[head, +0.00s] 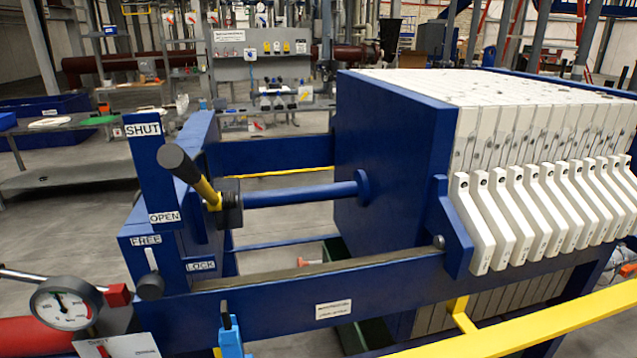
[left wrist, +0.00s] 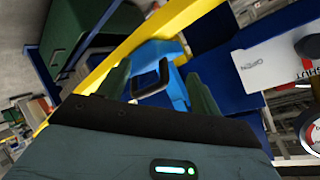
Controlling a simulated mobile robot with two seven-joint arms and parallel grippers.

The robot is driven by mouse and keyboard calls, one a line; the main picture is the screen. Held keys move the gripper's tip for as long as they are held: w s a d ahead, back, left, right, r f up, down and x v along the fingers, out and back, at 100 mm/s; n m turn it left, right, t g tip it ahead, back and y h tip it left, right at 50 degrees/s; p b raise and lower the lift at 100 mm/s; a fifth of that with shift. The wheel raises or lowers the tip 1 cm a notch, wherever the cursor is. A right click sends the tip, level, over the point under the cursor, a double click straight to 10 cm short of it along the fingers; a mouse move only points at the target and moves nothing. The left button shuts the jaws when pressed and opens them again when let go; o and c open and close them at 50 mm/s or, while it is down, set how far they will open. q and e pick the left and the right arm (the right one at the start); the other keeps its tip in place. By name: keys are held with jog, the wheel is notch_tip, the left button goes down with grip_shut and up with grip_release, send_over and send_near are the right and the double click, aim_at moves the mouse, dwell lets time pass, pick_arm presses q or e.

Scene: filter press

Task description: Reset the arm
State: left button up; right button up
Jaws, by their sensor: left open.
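My left gripper (left wrist: 158,76) shows in the left wrist view with its two dark green fingers apart. A light-blue part (left wrist: 172,82) and a black loop-shaped handle (left wrist: 152,80) appear between and beyond the fingers; I cannot tell whether they touch. Neither gripper shows in the head view. There, a black-gripped lever with a yellow shaft (head: 207,191) tilts up to the left, beside a blue plate marked SHUT (head: 143,129) at the top and OPEN lower down. A black knob (head: 150,285) sits between the FREE (head: 146,240) and LOCK (head: 200,265) labels.
The blue press block (head: 390,150) holds a row of white plates (head: 540,110). A yellow rail (head: 530,325) crosses the lower right. A gauge (head: 66,303) stands at lower left, and a light-blue piece (head: 230,337) at bottom centre. A grey bench (head: 70,180) stands behind.

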pick_arm(q)
jog(key=s+d+f+n+g+h, duration=0.1)
jog(key=s+d+f+n+g, duration=0.1)
jog(key=s+f+n, duration=0.5)
jog(key=s+f+g, duration=0.1)
jog(key=s+f, duration=0.3)
jog(key=s, duration=0.1)
jog(key=shift+s+f, duration=0.2)
jog(key=shift+s, duration=0.05)
jog(key=shift+c, duration=0.2)
